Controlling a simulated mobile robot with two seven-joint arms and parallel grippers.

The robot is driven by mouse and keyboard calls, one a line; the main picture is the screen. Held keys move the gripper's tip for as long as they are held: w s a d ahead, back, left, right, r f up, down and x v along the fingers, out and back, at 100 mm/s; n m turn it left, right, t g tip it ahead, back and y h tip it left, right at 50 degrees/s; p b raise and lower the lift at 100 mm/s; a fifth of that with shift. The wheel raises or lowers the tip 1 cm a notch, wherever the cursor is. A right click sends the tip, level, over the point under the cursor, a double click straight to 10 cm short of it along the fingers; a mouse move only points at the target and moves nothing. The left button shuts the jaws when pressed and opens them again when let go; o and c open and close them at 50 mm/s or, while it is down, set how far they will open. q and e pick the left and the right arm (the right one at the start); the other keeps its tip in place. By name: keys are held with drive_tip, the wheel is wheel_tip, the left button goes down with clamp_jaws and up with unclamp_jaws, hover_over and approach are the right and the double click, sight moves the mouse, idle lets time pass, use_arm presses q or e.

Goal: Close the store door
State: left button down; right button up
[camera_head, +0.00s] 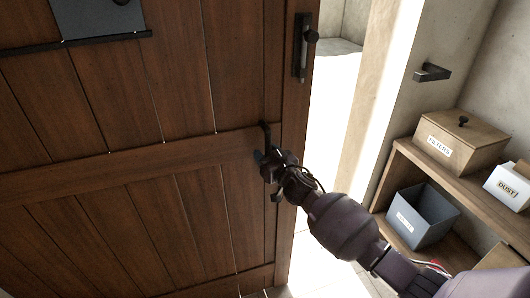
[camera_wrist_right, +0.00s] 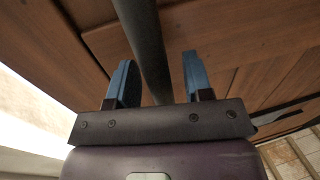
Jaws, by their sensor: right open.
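The store door (camera_head: 170,120) is brown wooden planks and fills the left of the head view; it stands ajar, with a bright gap at its right edge. A dark latch plate with a knob (camera_head: 304,48) sits near that edge. A dark vertical bar handle (camera_head: 267,133) is on the door below it, and it also shows in the right wrist view (camera_wrist_right: 146,45). My right gripper (camera_head: 265,157) is at the lower part of this bar. In the right wrist view its blue fingers (camera_wrist_right: 158,78) are open, one on each side of the bar. My left gripper is not in view.
Right of the doorway is a pale wall with a dark bracket (camera_head: 431,72). A wooden shelf (camera_head: 402,150) holds a lidded wooden box (camera_head: 459,143), a white box labelled DUST (camera_head: 508,188) and a grey bin (camera_head: 417,222), close to my right arm. The doorway floor looks clear.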

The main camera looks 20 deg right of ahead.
drive_tip(key=shift+w+a, duration=0.15)
drive_tip(key=shift+w, duration=0.4)
drive_tip(key=shift+c, duration=0.4)
clamp_jaws()
